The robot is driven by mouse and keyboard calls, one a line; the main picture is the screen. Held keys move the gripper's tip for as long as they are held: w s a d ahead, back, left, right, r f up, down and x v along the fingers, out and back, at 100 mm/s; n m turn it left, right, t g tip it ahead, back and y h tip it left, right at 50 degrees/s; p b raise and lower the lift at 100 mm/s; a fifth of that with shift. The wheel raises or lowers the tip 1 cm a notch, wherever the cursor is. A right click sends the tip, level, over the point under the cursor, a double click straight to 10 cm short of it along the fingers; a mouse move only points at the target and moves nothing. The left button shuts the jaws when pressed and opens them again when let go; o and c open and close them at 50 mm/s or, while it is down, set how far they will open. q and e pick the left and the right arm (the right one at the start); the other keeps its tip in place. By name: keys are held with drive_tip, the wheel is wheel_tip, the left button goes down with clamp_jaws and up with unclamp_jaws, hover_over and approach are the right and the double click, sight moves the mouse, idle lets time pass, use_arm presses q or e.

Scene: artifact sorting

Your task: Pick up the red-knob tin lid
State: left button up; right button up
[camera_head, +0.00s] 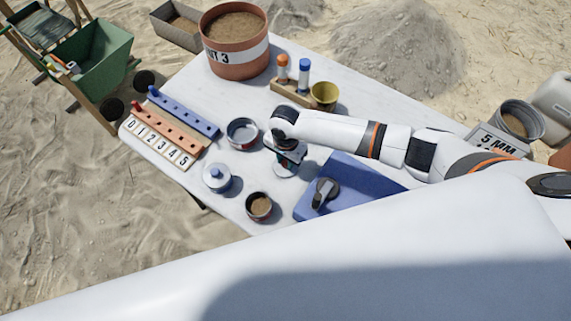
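My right gripper (290,155) points down over the table, right of an open metal tin (242,133). Directly under it is a pale round lid-like piece (285,171), partly hidden by the gripper. No red knob shows clearly; the fingers cover the middle of this piece. I cannot tell whether the fingers are open or closed on it. A tin with a blue-knob lid (217,178) stands to the left. A small open tin with brown contents (259,206) stands nearer the front. My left gripper is out of view.
A blue tray (343,178) with a dark-and-grey tool (324,192) lies right of the gripper. A numbered strip (158,144) and peg racks are at left. A yellow cup (324,95), bottles and a large bucket (236,59) stand at the back.

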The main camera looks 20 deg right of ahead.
clamp_jaws()
drive_tip(key=shift+r, duration=0.15)
